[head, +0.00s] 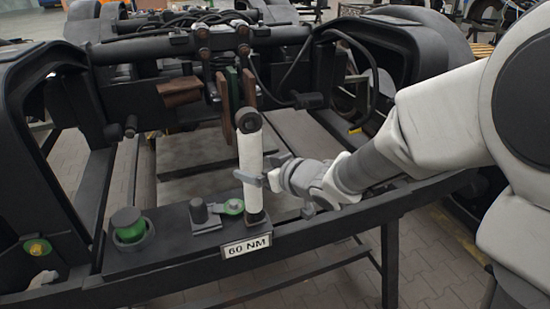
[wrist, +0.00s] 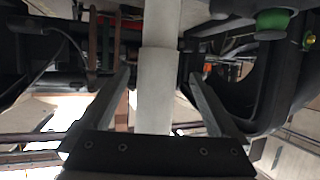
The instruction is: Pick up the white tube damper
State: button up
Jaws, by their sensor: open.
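The white tube damper (head: 250,163) stands nearly upright behind a "60 NM" label in the head view. Its dark top end shows an eye, and its dark lower end meets the black bench plate. My gripper (head: 258,178) comes from the right at about the middle of the tube. In the wrist view the white tube (wrist: 154,92) runs between the two fingers of my gripper (wrist: 158,88), with visible gaps on both sides. The fingers are open around the tube.
The "60 NM" label (head: 247,246) is in front. Black bogie frames surround the bench.

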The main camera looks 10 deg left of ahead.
jog(key=shift+w+r+b+x, duration=0.1)
jog(key=shift+b+x, duration=0.15)
jog(key=shift+x, duration=1.4)
jog(key=shift+w+r+b+x, duration=0.1)
jog(key=shift+b+x, duration=0.15)
jog(key=shift+x, duration=1.4)
jog(key=shift+d, duration=0.1)
grip_shut()
jog(key=shift+r, duration=0.15)
